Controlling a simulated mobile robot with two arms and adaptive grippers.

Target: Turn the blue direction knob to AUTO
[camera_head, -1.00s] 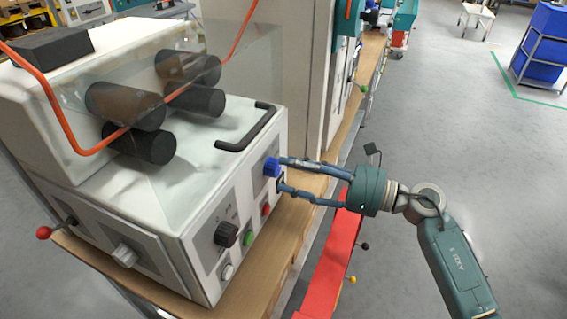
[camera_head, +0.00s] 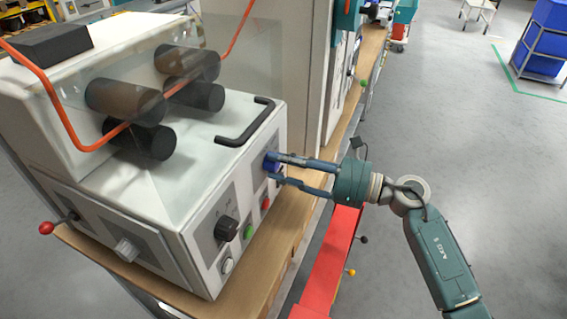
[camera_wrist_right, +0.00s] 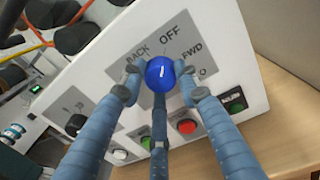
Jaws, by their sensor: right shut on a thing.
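The blue direction knob (camera_head: 268,166) sits on the front panel of the white machine. In the right wrist view the knob (camera_wrist_right: 160,74) is a round blue cap among the labels BACK, OFF and FWD. Another label at its lower right is mostly hidden, with only an O showing. My right gripper (camera_head: 271,168) is shut on the knob, and in the wrist view its fingers (camera_wrist_right: 160,82) press it from either side. I cannot tell which label the knob points to. My left gripper is not in view.
Below the knob are a red button (camera_head: 265,203), a green button (camera_head: 248,232), a black knob (camera_head: 226,228) and a white button (camera_head: 227,265). A black handle (camera_head: 246,124) stands above the panel. A wooden ledge (camera_head: 262,262) runs along the machine's front.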

